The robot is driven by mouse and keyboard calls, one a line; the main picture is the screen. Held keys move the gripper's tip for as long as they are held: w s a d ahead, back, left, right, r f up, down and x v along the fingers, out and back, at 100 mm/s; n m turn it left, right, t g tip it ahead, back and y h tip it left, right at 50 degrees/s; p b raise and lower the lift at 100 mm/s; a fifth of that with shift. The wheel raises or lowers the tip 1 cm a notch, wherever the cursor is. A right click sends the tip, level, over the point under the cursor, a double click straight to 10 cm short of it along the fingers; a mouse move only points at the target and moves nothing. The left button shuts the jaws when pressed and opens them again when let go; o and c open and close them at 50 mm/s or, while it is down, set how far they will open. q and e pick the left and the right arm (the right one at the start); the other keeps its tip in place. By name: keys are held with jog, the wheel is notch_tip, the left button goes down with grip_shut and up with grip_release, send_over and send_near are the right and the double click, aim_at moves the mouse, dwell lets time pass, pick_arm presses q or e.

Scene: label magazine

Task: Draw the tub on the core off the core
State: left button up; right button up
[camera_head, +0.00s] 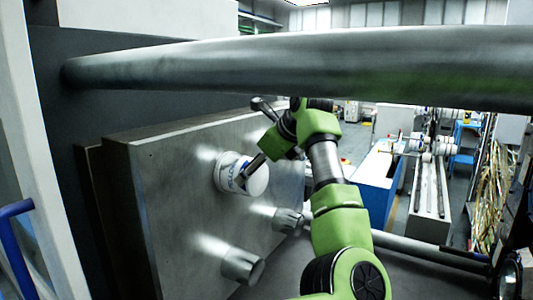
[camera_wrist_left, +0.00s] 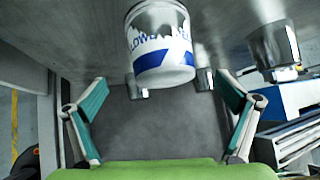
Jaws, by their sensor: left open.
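The tub (camera_head: 240,174), white with blue lettering, sits on a core on the upright metal plate (camera_head: 170,180) in the head view. It also shows at the top middle of the left wrist view (camera_wrist_left: 162,48). The core under it is hidden. My left gripper (camera_head: 252,138) is open in front of the plate, one dark finger across the tub in the head view. In the left wrist view the open fingers (camera_wrist_left: 162,88) stand to either side below the tub, with gaps on both sides. My right gripper is not in view.
Two bare metal cores, one lower (camera_head: 243,265) and one to the right (camera_head: 288,220), stick out of the plate. A thick tie bar (camera_head: 300,75) crosses above my arm. A blue-sided machine (camera_head: 375,178) stands beyond at the right.

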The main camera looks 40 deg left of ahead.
aim_at(256, 185)
pick_arm(q)
jog(key=p+x, duration=0.1)
jog(key=x, duration=0.5)
jog(key=shift+p+x, duration=0.4)
jog(key=shift+x, duration=0.4)
jog(key=shift+w, duration=0.15)
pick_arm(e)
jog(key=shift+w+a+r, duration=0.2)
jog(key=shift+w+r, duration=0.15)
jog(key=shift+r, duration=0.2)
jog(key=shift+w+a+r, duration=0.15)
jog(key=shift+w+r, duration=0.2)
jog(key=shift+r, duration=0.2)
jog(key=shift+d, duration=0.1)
pick_arm(q)
jog(key=c, duration=1.2)
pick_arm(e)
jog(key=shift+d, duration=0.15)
pick_arm(q)
jog(key=shift+d, duration=0.1)
